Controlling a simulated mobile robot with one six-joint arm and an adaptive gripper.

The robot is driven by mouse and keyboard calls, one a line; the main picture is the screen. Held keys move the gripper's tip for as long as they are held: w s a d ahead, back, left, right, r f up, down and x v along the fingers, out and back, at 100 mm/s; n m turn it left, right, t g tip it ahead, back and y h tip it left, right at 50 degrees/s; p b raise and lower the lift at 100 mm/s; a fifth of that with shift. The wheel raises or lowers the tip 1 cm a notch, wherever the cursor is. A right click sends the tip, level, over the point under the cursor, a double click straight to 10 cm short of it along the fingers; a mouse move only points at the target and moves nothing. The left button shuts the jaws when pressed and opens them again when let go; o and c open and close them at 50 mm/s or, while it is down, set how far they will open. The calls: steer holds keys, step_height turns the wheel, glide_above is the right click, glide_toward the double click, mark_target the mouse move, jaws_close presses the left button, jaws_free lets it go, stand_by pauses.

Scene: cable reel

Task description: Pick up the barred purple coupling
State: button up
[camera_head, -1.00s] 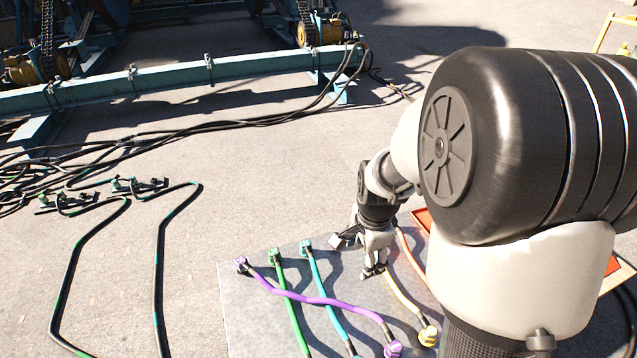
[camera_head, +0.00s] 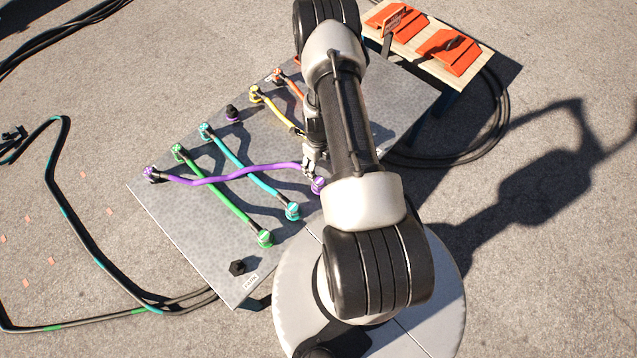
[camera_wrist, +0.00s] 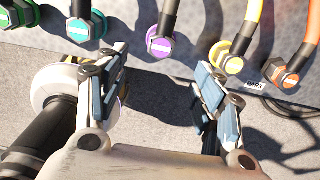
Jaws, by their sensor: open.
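The purple cable (camera_head: 215,179) lies across the grey board, crossing over the green and teal cables. Its right-end purple coupling (camera_head: 318,185) is beside my gripper (camera_head: 311,168) in the head view. In the wrist view, a purple coupling with a white bar on its face (camera_wrist: 160,44) sits ahead of my gripper (camera_wrist: 158,78), roughly centred between the fingers. My gripper is open and empty; whether a finger touches the coupling cannot be told. The other purple end (camera_head: 150,174) is at the board's left edge. Another purple-rimmed part (camera_wrist: 123,90) is partly hidden behind the left finger.
Teal (camera_wrist: 78,30) and yellow (camera_wrist: 227,57) couplings flank the purple one; an orange coupling (camera_wrist: 284,76) is farther right.

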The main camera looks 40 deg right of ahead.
step_height(320, 180, down, 8)
steer(key=shift+b, duration=1.2)
steer(key=f+b, duration=0.2)
steer(key=f, duration=0.3)
steer(key=shift+d+f, duration=0.15)
steer(key=shift+d, duration=0.05)
steer(key=shift+c, duration=0.6)
steer(key=c, duration=1.1)
steer(key=shift+r, duration=0.2)
steer(key=shift+c, duration=0.2)
